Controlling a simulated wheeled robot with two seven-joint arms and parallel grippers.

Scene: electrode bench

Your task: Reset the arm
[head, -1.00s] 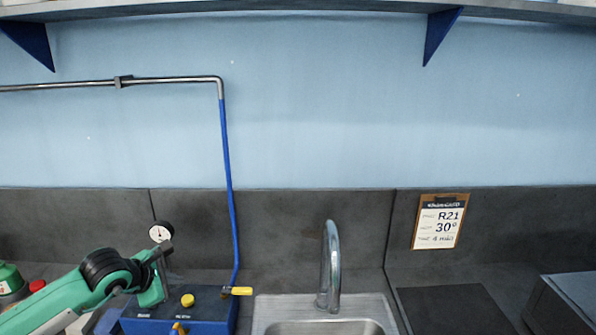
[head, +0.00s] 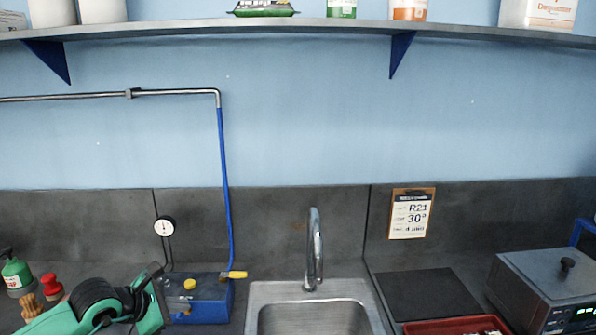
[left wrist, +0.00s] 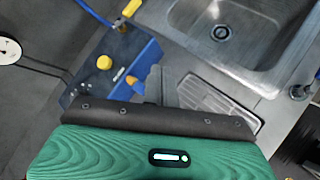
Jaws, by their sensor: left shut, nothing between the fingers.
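My left arm, green with black joints, comes in from the lower left of the head view. My left gripper (head: 150,276) is at its end, small and partly hidden by the arm, in front of the left side of the blue box (head: 210,300). In the left wrist view the gripper's green and dark housing fills the bottom, and the blue box (left wrist: 128,62) with its yellow knob lies beyond it. The gripper is shut and holds nothing. My right gripper is not in view.
A steel sink (head: 315,318) with a tall tap (head: 315,250) stands right of the box. Further right are a dark mat (head: 428,296), a red tray (head: 455,326) and a grey instrument (head: 550,285). Green and red bottles (head: 17,275) stand at the left. A shelf (head: 300,28) runs above.

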